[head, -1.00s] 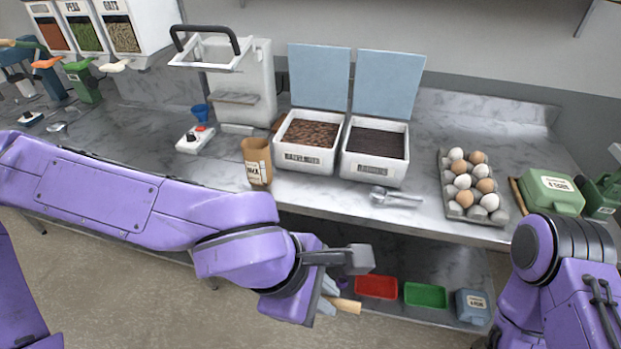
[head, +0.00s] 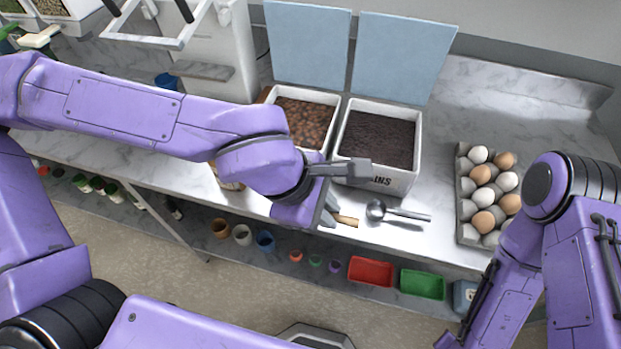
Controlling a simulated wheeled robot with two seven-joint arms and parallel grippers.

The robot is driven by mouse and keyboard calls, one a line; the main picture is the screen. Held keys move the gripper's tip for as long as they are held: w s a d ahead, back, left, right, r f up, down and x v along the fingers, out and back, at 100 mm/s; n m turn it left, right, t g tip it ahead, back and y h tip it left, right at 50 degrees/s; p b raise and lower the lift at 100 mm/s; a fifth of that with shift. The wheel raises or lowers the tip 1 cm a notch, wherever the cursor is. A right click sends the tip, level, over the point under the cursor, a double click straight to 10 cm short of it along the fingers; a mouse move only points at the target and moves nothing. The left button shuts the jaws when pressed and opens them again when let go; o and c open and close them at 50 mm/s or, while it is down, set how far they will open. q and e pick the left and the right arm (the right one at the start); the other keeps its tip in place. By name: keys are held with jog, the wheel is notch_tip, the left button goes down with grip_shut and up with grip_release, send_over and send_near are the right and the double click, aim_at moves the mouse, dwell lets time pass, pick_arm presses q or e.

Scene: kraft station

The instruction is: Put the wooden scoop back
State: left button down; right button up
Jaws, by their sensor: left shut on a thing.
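My left gripper (head: 332,213) is in front of the bins at the counter's front edge, partly hidden by its own wrist. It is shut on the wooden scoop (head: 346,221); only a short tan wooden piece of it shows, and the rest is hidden. Just behind are two white open bins, one with brown beans or nuts (head: 305,120) and one with dark grains (head: 378,138). A metal scoop (head: 400,212) lies on the counter to the right of the gripper. My right arm comes in from the right; its gripper is not seen.
An egg carton (head: 466,212) with several eggs stands on the right of the counter. Raised blue lids (head: 402,60) stand behind the bins. A red tray (head: 370,272) and green tray (head: 422,284) sit on the lower shelf. Counter between grain bin and eggs is clear.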

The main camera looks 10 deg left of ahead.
pick_arm(q)
jog(key=w+a+f+b, duration=0.1)
jog(key=w+f+b, duration=0.1)
jog(key=w, duration=0.1)
jog(key=w+a+f+b, duration=0.1)
jog(key=w+f+b, duration=0.4)
jog(key=w+f, duration=0.1)
jog(key=w, duration=0.1)
jog(key=shift+a+f+b, duration=0.1)
jog(key=shift+a+b, duration=0.2)
jog(key=shift+a, duration=0.1)
jog(key=shift+w+f, duration=0.1)
jog(key=shift+f, duration=0.15)
jog(key=f+b, duration=0.3)
jog(key=b, duration=0.2)
jog(key=shift+w+a+f, duration=0.15)
jog(key=shift+w+f, duration=0.05)
jog(key=shift+f, duration=0.15)
jog(key=shift+r, duration=0.35)
jog(key=c, duration=1.1)
grip_release()
jog(key=shift+f, duration=0.15)
jog(key=v, duration=1.2)
jog(key=shift+p, duration=0.45)
